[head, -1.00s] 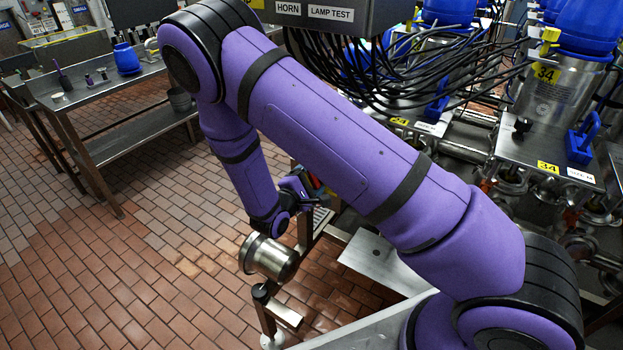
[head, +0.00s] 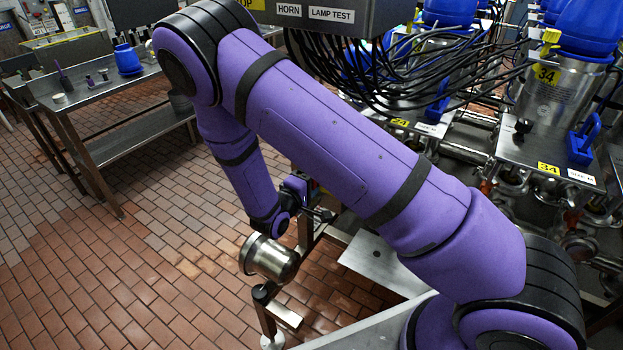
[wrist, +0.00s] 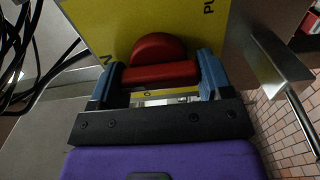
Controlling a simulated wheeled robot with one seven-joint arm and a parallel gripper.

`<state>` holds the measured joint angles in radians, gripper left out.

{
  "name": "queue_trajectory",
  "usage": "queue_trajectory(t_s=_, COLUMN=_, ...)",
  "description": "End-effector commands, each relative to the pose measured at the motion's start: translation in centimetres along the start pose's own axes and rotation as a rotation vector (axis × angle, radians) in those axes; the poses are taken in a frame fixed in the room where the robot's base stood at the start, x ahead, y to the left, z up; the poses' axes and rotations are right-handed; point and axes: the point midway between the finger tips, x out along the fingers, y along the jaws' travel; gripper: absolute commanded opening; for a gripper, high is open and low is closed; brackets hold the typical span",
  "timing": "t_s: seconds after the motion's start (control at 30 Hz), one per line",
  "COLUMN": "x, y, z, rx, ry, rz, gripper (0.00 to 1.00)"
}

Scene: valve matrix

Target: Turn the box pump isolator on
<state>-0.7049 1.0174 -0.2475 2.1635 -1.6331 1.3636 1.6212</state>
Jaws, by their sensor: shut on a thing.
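The isolator's red knob (wrist: 160,73) shows in the wrist view, with a round back and a raised straight grip bar. It sits on a yellow plate (wrist: 120,28) with partly cut-off black letters. My gripper (wrist: 161,84) has its two blue fingers at the left and right ends of the red bar and is shut on it. The black palm hides the lower part of the plate. In the head view my purple arm covers the isolator, and the gripper itself cannot be made out clearly.
In the wrist view, a metal lever (wrist: 288,95) stands right of the plate and black cables (wrist: 18,50) hang at left. In the head view, a cable bundle (head: 400,75) hangs under the grey control box (head: 345,18). A steel bench (head: 130,85) stands left; open tiled floor (head: 130,270) lies between.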

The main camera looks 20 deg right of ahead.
Motion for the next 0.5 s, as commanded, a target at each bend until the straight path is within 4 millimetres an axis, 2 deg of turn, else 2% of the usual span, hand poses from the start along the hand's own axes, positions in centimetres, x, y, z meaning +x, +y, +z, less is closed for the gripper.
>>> queue_trajectory(t_s=0.33, x=-0.09, y=-0.11, z=0.04, rx=0.003, ry=0.0, rz=-0.003, gripper=0.49)
queue_trajectory(t_s=0.37, x=-0.09, y=-0.11, z=0.04, rx=0.003, ry=0.0, rz=-0.003, gripper=0.75)
queue_trajectory(t_s=0.47, x=-0.07, y=-0.09, z=0.03, rx=0.002, ry=0.0, rz=-0.003, gripper=0.98)
queue_trajectory(t_s=0.5, x=-0.06, y=-0.08, z=0.03, rx=0.002, ry=0.0, rz=-0.002, gripper=0.98)
